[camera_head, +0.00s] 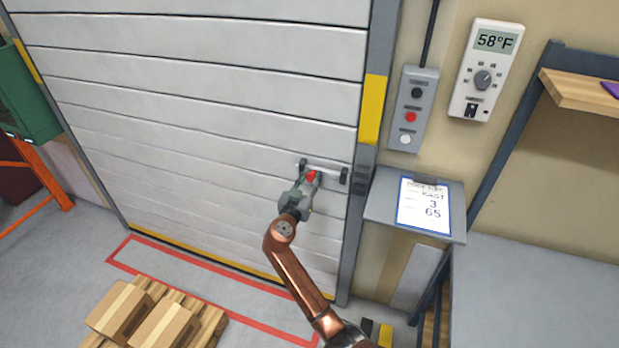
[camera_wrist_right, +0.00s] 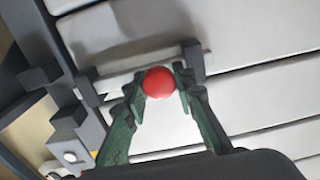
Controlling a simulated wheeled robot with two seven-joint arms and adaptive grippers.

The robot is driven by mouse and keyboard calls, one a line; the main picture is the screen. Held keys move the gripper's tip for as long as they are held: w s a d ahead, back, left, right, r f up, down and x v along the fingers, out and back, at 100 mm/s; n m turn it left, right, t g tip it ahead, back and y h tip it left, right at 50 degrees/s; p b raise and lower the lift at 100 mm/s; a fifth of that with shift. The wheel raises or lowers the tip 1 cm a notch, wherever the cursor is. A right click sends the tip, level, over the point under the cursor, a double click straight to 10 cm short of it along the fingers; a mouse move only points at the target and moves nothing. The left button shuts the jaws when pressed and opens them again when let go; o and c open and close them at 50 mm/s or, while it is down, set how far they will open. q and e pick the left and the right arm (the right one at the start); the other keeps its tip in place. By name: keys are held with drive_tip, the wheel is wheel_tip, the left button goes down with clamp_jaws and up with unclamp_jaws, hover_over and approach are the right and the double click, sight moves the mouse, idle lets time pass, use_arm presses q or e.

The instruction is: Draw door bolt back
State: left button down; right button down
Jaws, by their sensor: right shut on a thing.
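The door bolt is a grey bar (camera_head: 328,174) with a red knob (camera_head: 311,175), mounted between dark brackets on the white slatted door (camera_head: 220,100), near its right edge. My right gripper (camera_head: 309,181) reaches it from below and is shut on the red knob. In the right wrist view the red knob (camera_wrist_right: 160,82) sits between the two green fingers (camera_wrist_right: 158,95), with the bar (camera_wrist_right: 130,70) behind it. A dark keeper block (camera_wrist_right: 40,77) on the door frame shows to the left there, with a gap between it and the near bracket. My left gripper is not in view.
Right of the door are a button box (camera_head: 411,110), a thermostat (camera_head: 486,70) and a shelf with a clipboard (camera_head: 424,205). Boxes on a pallet (camera_head: 205,325) stand on the floor at lower left. A grey table (camera_head: 540,300) is at lower right.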

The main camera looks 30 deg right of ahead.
drive_tip(key=shift+s+d, duration=0.25)
drive_tip(key=c, duration=1.6)
unclamp_jaws()
drive_tip(key=v, duration=1.2)
